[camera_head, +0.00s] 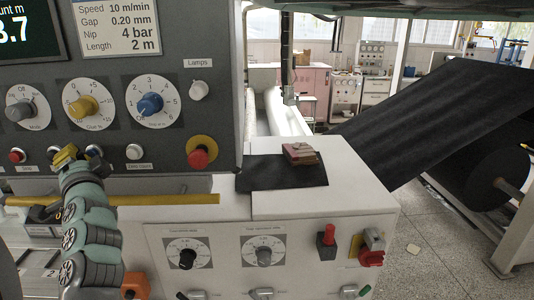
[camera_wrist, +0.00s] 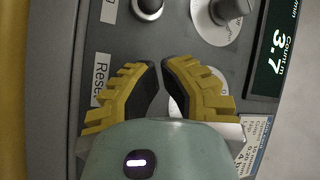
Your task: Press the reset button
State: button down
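My gripper (camera_wrist: 161,64) has yellow ribbed fingers with dark pads. Its fingertips are close together with nothing seen between them, over the control panel in the wrist view. The label "Reset" (camera_wrist: 100,78) is beside the left finger and partly covered by it. The reset button itself is not clearly seen in the wrist view; the left finger covers the panel beside the label. In the head view my gripper (camera_head: 64,154) is at the panel's lower button row, just left of a bluish button (camera_head: 93,152). Contact cannot be told.
A red button (camera_head: 17,155), a white button (camera_head: 134,152) and a red stop button (camera_head: 199,158) on a yellow base share the row. A yellow knob (camera_head: 82,105) and a blue knob (camera_head: 150,104) stick out above. A yellow bar (camera_head: 170,199) runs below.

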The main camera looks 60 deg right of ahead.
jog(key=shift+w+d+b, duration=0.25)
jog(key=shift+d+b, duration=0.1)
jog(key=shift+d, duration=0.1)
dwell(0.6)
jog(key=shift+s+a, duration=0.1)
jog(key=shift+s+a+p, duration=0.3)
jog(key=shift+s+a, duration=0.15)
jog(key=shift+a, duration=0.2)
jog(key=shift+s+a+p, duration=0.25)
jog(key=shift+s+a, duration=0.5)
jog(key=shift+a, duration=0.25)
jog(key=shift+s+a+p, duration=0.25)
jog(key=shift+s+a, duration=0.5)
jog(key=shift+a, duration=0.25)
